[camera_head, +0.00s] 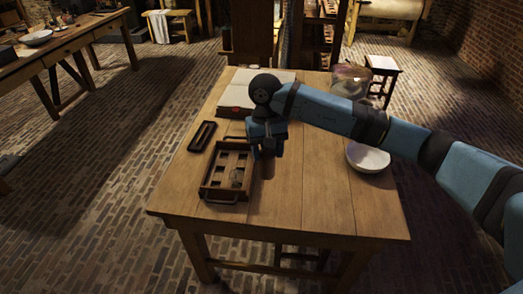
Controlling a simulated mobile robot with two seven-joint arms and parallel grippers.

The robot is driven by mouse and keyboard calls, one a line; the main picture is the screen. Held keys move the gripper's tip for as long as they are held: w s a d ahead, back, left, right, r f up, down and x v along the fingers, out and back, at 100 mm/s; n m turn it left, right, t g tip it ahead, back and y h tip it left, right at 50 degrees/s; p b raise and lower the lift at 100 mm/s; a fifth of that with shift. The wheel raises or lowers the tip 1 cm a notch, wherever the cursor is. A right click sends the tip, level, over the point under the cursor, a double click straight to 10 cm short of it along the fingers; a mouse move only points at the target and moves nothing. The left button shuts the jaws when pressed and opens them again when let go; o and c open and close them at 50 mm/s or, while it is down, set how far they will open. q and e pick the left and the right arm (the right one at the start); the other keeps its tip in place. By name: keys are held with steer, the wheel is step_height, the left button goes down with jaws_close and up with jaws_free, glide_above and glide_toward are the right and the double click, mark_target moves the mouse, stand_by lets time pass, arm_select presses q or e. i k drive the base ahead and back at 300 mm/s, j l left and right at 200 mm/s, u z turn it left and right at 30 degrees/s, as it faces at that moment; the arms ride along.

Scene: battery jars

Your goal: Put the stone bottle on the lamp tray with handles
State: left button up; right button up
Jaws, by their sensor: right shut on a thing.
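The lamp tray with handles (207,187) is a dark wooden tray with square openings, lying on the table left of centre. Its handles show at the near and far ends. My right gripper (267,151) points down just right of the tray and is shut on the stone bottle (267,170), a small brown cylinder seen below the fingers. The bottle is upright. I cannot tell whether its base touches the table. The gripper hides its upper part. My left gripper is not in view.
The wooden table (310,205) is bare at the front and centre right. A small dark holder (202,136) lies behind the tray.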

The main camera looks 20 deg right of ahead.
mark_target(219, 169)
steer(key=i+l, duration=0.1)
steer(key=l, duration=0.2)
steer(key=i+l, duration=0.1)
steer(key=l, duration=0.2)
steer(key=i+l+u, duration=0.1)
steer(key=l+u, duration=0.15)
steer(key=u, duration=0.15)
steer(key=l+u, duration=0.25)
steer(key=u, duration=0.55)
